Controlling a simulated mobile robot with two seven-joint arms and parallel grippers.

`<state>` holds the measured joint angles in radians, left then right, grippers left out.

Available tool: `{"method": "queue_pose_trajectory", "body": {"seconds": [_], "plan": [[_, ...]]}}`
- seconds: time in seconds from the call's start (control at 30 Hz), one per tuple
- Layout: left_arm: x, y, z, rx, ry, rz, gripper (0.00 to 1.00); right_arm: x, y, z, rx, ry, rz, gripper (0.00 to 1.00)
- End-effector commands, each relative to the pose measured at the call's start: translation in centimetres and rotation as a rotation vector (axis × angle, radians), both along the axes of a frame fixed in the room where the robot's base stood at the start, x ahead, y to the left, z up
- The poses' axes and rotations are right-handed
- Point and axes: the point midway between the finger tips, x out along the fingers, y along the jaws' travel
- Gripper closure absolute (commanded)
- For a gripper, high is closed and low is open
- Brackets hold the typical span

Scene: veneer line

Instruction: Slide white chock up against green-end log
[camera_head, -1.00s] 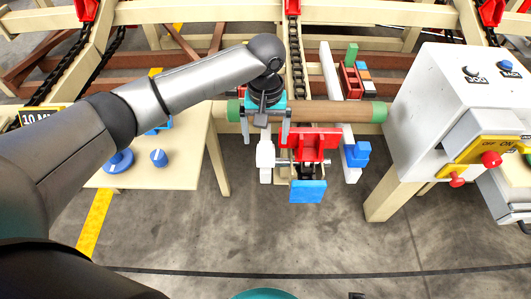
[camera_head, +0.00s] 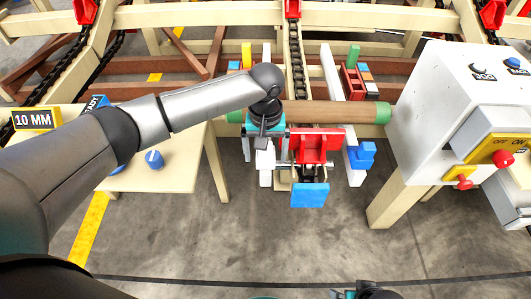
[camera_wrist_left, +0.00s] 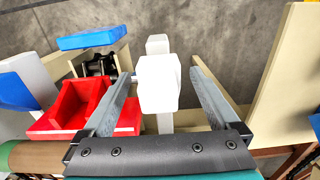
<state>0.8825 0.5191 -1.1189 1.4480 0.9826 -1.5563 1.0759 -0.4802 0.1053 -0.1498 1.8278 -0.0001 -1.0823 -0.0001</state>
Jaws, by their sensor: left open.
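The log (camera_head: 330,113) lies crosswise, a brown cylinder with green ends (camera_head: 383,113). The white chock (camera_head: 264,160) is on the near side of the log, below my left gripper (camera_head: 265,152). In the left wrist view the white chock (camera_wrist_left: 158,84) stands between the two spread fingers of my left gripper (camera_wrist_left: 160,76), with a gap visible on either side. The gripper is open and not closed on it. The wrist hides part of the log's left half in the head view. A dark part at the bottom edge may be my right gripper (camera_head: 368,291); its jaws cannot be made out.
A red bracket (camera_head: 316,145) with a blue plate (camera_head: 309,195) stands right of the chock. A blue chock (camera_head: 361,154) is further right. A white control box (camera_head: 450,110) stands at right, a cream table (camera_head: 180,165) at left. Bare floor is in front.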

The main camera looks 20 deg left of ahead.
Motion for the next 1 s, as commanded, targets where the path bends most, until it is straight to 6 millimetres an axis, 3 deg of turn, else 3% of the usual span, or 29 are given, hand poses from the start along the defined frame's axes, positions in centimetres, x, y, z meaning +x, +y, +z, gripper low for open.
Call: {"method": "queue_pose_trajectory", "body": {"seconds": [0.27,1.0], "plan": [[-0.01,-0.01,-0.02,0.000,0.000,0.000,0.07,0.02,-0.02,0.07,0.000,-0.001,0.000,0.00],[0.00,0.01,0.00,0.000,0.000,0.000,0.91,-0.04,0.01,0.01,0.000,0.000,0.000,0.00]]}}
